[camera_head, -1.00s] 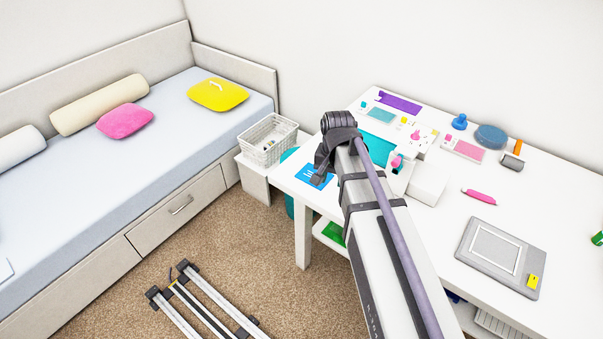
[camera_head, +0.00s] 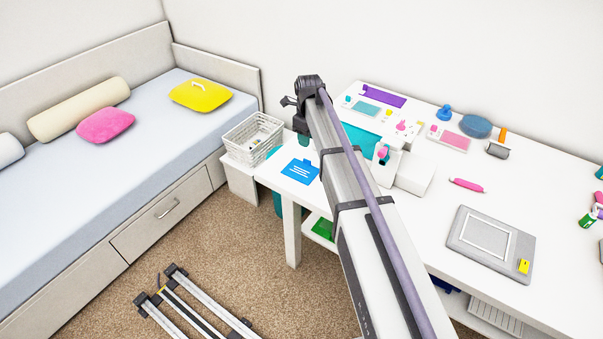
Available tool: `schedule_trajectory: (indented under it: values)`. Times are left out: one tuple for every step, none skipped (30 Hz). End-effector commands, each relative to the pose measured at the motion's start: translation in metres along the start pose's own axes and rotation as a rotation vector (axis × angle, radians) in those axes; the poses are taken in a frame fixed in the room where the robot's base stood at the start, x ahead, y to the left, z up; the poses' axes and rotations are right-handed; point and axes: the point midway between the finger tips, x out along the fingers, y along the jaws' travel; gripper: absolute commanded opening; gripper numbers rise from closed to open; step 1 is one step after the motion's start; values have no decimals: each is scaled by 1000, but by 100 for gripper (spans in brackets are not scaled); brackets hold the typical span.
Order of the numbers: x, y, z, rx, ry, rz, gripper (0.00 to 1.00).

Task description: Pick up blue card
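The blue card (camera_head: 300,171) with white markings lies flat on the near left corner of the white table (camera_head: 420,230). It is fully in view, with nothing on it. My arm reaches across the table from the bottom of the picture. My gripper (camera_head: 288,101) is at its far end, left of the dark wrist joint. It is small in the picture, partly hidden by the wrist, and above and apart from the card. I cannot tell whether its fingers are open or shut.
A white basket (camera_head: 252,140) stands left of the table. A white box (camera_head: 412,174), a pink item (camera_head: 466,185) and a grey tablet (camera_head: 490,245) are on the table. A bed (camera_head: 110,170) is at the left.

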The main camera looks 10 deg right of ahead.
Motion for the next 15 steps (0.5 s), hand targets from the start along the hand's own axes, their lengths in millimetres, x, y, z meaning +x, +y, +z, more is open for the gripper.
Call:
schedule_trajectory:
  values:
    - [21, 0, 0, -1, 0, 0, 38]
    - [28, 0, 0, -1, 0, 0, 38]
    - [37, 0, 0, -1, 0, 0, 38]
    - [42, 0, 0, -1, 0, 0, 38]
    - [45, 0, 0, -2, 0, 0, 38]
    - [47, 0, 0, -2, 0, 0, 38]
    - [47, 0, 0, -2, 0, 0, 38]
    - [46, 0, 0, -2, 0, 0, 38]
    - [45, 0, 0, -2, 0, 0, 38]
    - [45, 0, 0, -2, 0, 0, 38]
    - [47, 0, 0, -2, 0, 0, 38]
    - [52, 0, 0, -2, 0, 0, 38]
    - [58, 0, 1, -3, 0, 0, 38]
    - [64, 0, 1, -3, 0, 0, 38]
    - [73, -1, 2, -3, 0, 0, 38]
